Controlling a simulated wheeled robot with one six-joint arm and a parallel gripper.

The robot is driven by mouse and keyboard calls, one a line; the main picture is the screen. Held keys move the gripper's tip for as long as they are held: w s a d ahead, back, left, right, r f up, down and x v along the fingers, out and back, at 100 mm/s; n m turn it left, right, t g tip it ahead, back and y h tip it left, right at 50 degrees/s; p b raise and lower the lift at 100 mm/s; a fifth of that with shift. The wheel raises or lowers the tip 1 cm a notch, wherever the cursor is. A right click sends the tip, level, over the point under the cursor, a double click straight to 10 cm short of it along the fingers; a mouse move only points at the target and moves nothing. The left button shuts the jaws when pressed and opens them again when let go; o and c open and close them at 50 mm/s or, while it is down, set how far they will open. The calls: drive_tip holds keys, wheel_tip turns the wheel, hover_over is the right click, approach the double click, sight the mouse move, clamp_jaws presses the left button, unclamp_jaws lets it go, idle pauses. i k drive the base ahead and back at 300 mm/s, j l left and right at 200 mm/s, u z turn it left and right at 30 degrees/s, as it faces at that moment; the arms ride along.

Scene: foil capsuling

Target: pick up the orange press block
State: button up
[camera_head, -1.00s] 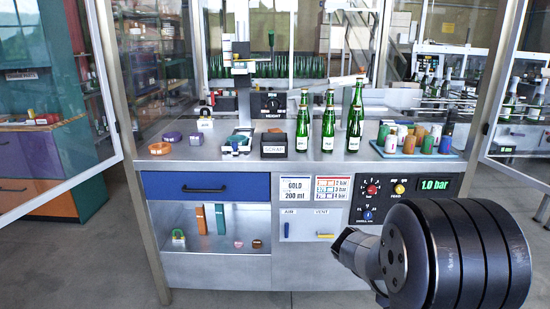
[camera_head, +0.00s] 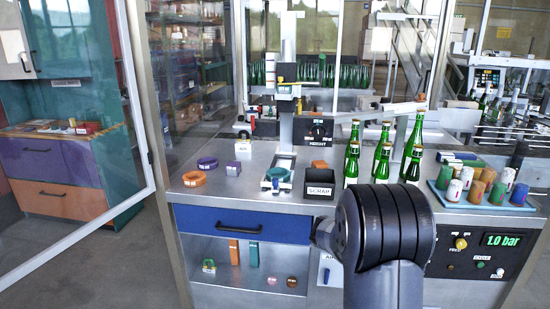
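An upright orange block (camera_head: 234,252) stands on the open lower shelf, left of a green block (camera_head: 254,254) of similar shape. It looks like the press block, though I read no label on it. A flat orange ring (camera_head: 194,179) lies on the bench top above. My gripper (camera_head: 323,236) is mostly hidden behind my dark wrist, in front of the right end of the blue drawer. It is right of the orange block and apart from it. Its fingers cannot be made out, and I see nothing held.
The blue drawer (camera_head: 243,223) closes off the space above the shelf. A small green-and-yellow item (camera_head: 209,266) and two small round pieces lie on the shelf. Green bottles, a black scrap bin (camera_head: 320,184) and a tray of coloured cups (camera_head: 440,203) stand on the bench.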

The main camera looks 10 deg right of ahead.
sight(321, 164)
drive_tip(key=i+u, duration=0.3)
drive_tip(key=i, duration=0.35)
drive_tip(key=i+l+u, duration=0.3)
drive_tip(key=i, duration=0.35)
drive_tip(key=i+l, duration=0.1)
drive_tip(key=i, duration=0.2)
drive_tip(key=i+l, duration=0.1)
drive_tip(key=i, duration=0.15)
drive_tip(key=l, duration=0.35)
drive_tip(key=k+l, duration=0.1)
drive_tip(key=l, duration=0.25)
